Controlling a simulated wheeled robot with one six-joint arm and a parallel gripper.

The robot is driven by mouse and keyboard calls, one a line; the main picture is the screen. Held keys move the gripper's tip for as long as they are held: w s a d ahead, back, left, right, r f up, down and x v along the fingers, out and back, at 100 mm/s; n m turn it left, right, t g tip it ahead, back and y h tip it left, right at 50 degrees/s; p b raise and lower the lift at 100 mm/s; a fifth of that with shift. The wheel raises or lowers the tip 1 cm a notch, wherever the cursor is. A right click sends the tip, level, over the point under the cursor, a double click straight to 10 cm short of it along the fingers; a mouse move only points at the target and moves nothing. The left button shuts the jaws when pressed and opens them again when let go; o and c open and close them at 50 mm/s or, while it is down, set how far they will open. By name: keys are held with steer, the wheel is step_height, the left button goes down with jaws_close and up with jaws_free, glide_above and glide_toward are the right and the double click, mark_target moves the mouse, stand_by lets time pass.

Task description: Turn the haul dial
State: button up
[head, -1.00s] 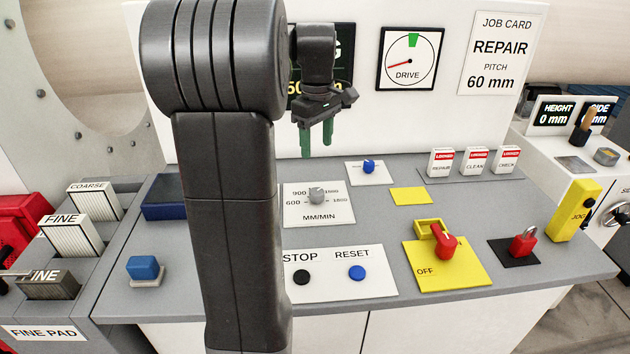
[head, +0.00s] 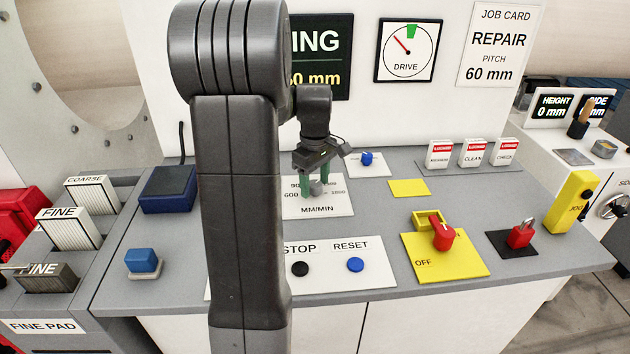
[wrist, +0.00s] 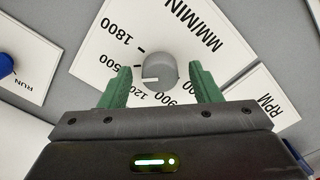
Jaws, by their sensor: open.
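The haul dial is a small grey round knob on a white plate (head: 330,208) marked MM/MIN; I take this as the haul dial. In the wrist view the knob (wrist: 161,71) shows a white pointer line on its left side, and the numbers 1800, 1500 and 1200 show around it. My gripper (head: 314,182) is open with green fingers, pointing down just above the dial. In the wrist view the fingers stand either side of the knob, a little nearer the palm, with gaps on both sides. Part of the scale is hidden by the fingers.
STOP (head: 300,269) and RESET (head: 355,265) buttons lie in front of the dial. A blue knob (head: 367,159) stands behind it. A red switch (head: 443,234) on a yellow plate is to the right. The DRIVE gauge (head: 408,51) hangs on the back panel.

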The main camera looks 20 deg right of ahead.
steer(key=shift+c, duration=0.5)
steer(key=c, duration=0.9)
steer(key=shift+m, duration=0.4)
steer(key=m+p, duration=0.1)
steer(key=m, duration=0.2)
steer(key=shift+m, duration=0.3)
steer(key=shift+m+p, duration=0.6)
steer(key=shift+m, duration=1.7)
steer(key=o, duration=1)
